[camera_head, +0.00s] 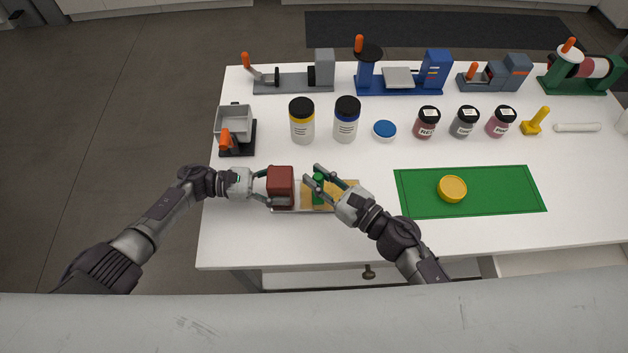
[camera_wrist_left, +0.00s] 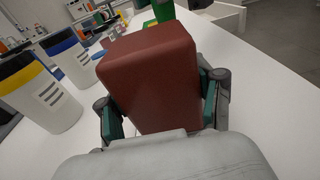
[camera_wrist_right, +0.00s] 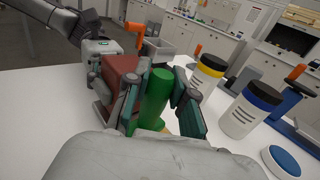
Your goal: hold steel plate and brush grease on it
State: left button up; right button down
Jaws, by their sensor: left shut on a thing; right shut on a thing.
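My left gripper (camera_head: 262,186) is shut on a red-brown block (camera_head: 280,181), which fills the middle of the left wrist view (camera_wrist_left: 150,75). The block stands at the left end of the flat steel plate (camera_head: 284,209), near the table's front left. My right gripper (camera_head: 322,182) is shut on a green upright handle (camera_wrist_right: 154,98), also visible in the head view (camera_head: 318,188). The handle is over the plate, just right of the block. A yellowish surface (camera_head: 345,186) shows around it on the plate. The brush's lower end is hidden by my fingers.
White jars with yellow (camera_head: 302,122) and blue (camera_head: 346,120) bands stand behind the plate. Several small machines line the back. The front left table edge is close.

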pick_arm(q)
jog(key=shift+s+a+f, duration=0.1)
jog(key=shift+s+f, duration=0.15)
jog(key=shift+f, duration=0.2)
pick_arm(e)
jog(key=d+r, duration=0.1)
jog(key=w+d+r, duration=0.2)
jog(key=r, duration=0.1)
pick_arm(q)
jog(key=o, duration=1.6)
jog(key=shift+w+r, duration=0.1)
jog(key=shift+w, duration=0.05)
jog(key=shift+r, duration=0.15)
pick_arm(e)
jog(key=shift+w, duration=0.1)
